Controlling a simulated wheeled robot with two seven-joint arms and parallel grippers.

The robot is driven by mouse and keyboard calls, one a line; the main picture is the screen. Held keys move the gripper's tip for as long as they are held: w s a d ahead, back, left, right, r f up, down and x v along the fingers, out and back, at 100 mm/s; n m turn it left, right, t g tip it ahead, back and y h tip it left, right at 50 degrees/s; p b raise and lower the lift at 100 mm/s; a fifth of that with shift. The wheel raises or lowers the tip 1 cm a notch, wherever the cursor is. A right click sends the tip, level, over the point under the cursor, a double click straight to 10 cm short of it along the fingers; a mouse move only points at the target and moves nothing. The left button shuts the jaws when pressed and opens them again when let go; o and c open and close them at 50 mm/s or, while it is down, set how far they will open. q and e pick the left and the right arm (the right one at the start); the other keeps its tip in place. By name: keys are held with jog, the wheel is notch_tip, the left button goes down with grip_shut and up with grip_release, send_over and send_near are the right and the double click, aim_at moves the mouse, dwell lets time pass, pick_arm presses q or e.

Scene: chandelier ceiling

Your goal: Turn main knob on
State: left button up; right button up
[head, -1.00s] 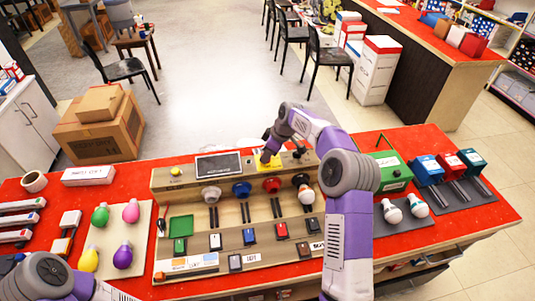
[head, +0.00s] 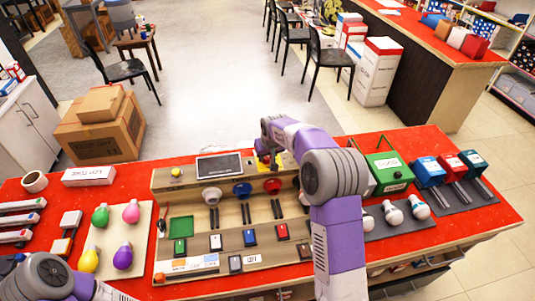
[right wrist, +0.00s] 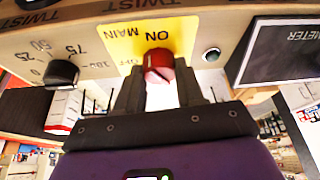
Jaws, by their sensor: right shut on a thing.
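The red main knob (right wrist: 158,68) sits on a yellow plate (right wrist: 120,38) lettered "ON" and "MAIN", upside down in the right wrist view. My right gripper (right wrist: 160,82) is shut on the knob, one dark finger on each side. The knob has a pale mark, but its exact setting is hard to read.
A black dial (right wrist: 62,72) and a small round button (right wrist: 211,55) flank the knob. A dark meter screen (head: 219,167) is beside my right gripper. Coloured bulbs (head: 131,211) lie left of the board. A green box (head: 388,172) stands right of my right arm.

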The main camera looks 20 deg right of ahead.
jog(key=m+h, duration=0.1)
jog(key=m, duration=0.1)
jog(key=m+h+p, duration=0.1)
jog(key=m, duration=0.2)
jog(key=shift+a+m+g, duration=0.15)
jog(key=shift+m+g, duration=0.15)
jog(key=shift+g, duration=0.1)
dwell(0.4)
jog(key=o, duration=1)
jog(key=shift+o, duration=0.2)
jog(key=p+v, duration=0.1)
jog(key=v, duration=0.6)
jog(key=shift+r, duration=0.3)
jog(key=shift+a, duration=0.15)
